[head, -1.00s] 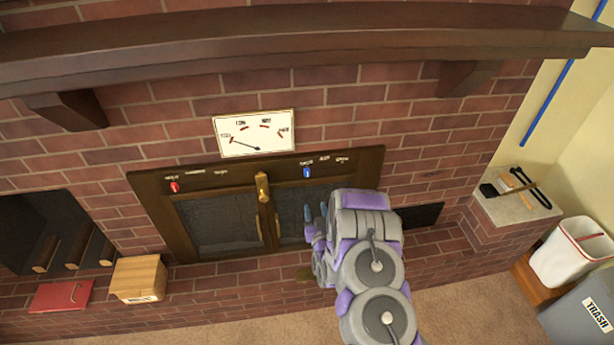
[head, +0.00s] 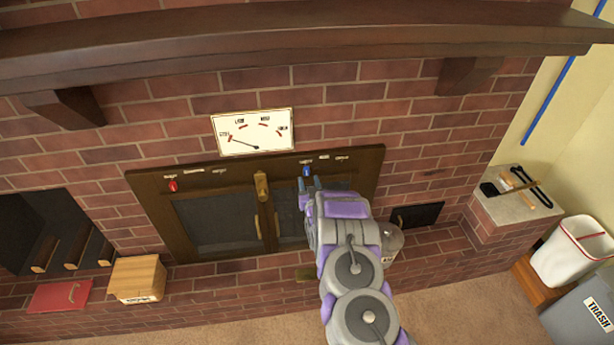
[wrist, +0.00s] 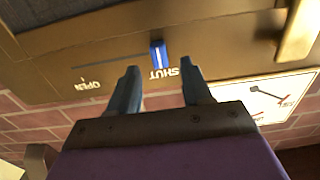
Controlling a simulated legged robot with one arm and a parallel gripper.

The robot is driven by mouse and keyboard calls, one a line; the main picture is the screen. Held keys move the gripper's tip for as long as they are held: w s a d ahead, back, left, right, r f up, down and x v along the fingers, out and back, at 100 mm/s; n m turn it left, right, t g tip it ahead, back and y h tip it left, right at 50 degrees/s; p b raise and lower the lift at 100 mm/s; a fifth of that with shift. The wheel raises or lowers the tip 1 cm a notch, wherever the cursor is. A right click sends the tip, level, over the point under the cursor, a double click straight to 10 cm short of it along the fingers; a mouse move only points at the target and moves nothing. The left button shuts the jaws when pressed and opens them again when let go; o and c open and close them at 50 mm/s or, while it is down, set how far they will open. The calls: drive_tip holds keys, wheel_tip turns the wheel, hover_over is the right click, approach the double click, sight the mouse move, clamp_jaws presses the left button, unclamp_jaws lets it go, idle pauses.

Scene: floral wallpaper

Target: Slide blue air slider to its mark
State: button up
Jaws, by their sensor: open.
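The blue air slider (head: 306,171) sits on the upper frame of the fireplace doors, right of the centre latch. In the wrist view the blue slider (wrist: 158,55) stands beside the word SHUT, and the word OPEN with a small tick (wrist: 88,84) is further left on the same brass-brown strip. My gripper (head: 310,183) is just below the slider in the head view. In the wrist view its two blue-grey fingers (wrist: 160,82) are apart, with the slider ahead of the gap between them. No contact shows.
A red slider (head: 173,186) is on the left of the door frame (head: 150,200). A brass latch (head: 262,187) is at the centre. A dial gauge (head: 253,133) hangs above, under the wooden mantel (head: 300,45).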

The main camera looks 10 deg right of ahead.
sight(307, 173)
drive_tip(key=shift+w, duration=2.2)
clamp_jaws()
